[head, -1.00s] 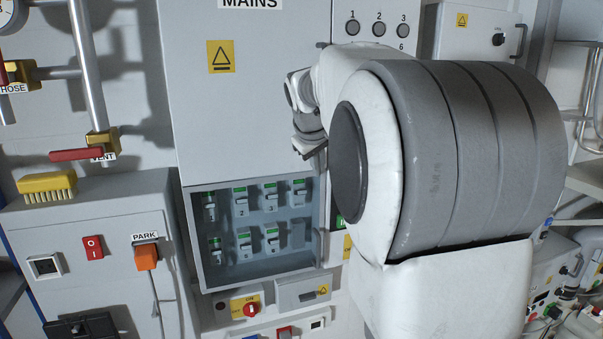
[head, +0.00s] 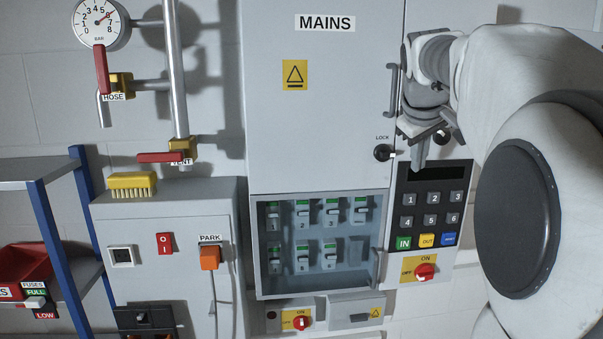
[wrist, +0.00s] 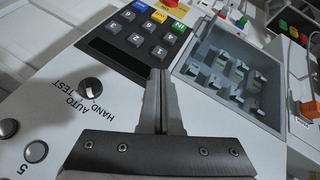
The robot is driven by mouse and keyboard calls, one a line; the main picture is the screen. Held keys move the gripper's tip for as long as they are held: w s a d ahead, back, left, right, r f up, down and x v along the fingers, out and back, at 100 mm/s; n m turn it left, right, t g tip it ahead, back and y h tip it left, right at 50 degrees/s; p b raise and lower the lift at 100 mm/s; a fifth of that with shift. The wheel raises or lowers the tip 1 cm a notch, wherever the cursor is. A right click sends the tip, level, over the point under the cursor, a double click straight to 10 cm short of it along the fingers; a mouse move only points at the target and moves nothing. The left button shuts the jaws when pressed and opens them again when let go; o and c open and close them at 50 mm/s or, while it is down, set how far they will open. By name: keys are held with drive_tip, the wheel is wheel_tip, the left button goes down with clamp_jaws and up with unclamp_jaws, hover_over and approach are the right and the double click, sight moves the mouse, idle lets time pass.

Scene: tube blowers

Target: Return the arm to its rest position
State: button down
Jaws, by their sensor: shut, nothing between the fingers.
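My gripper (head: 420,150) is at the upper right of the head view, in front of the panel beside the MAINS cabinet (head: 320,110). Its fingers point down, just above the dark display of the keypad (head: 430,212). In the wrist view my gripper (wrist: 159,75) has its fingers together with nothing between them. The keypad (wrist: 150,37) lies beyond the fingertips there. I cannot tell whether the fingers touch the panel.
An open breaker box (head: 320,280) holds several switches below the MAINS door. A grey cabinet (head: 140,275) with a yellow brush (head: 132,183) on top stands at the left. Pipes with red valve handles (head: 160,157) and a pressure gauge (head: 101,22) are on the wall.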

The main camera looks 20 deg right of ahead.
drive_tip(key=s+a+f+m+y, duration=0.1)
drive_tip(key=s+a+f+y, duration=0.3)
drive_tip(key=s+a+f, duration=1.6)
drive_tip(key=s+a, duration=0.2)
drive_tip(key=a, duration=0.1)
drive_tip(key=shift+s+a+y+b, duration=0.15)
drive_tip(key=shift+a+y+b, duration=0.15)
drive_tip(key=shift+a+b, duration=0.1)
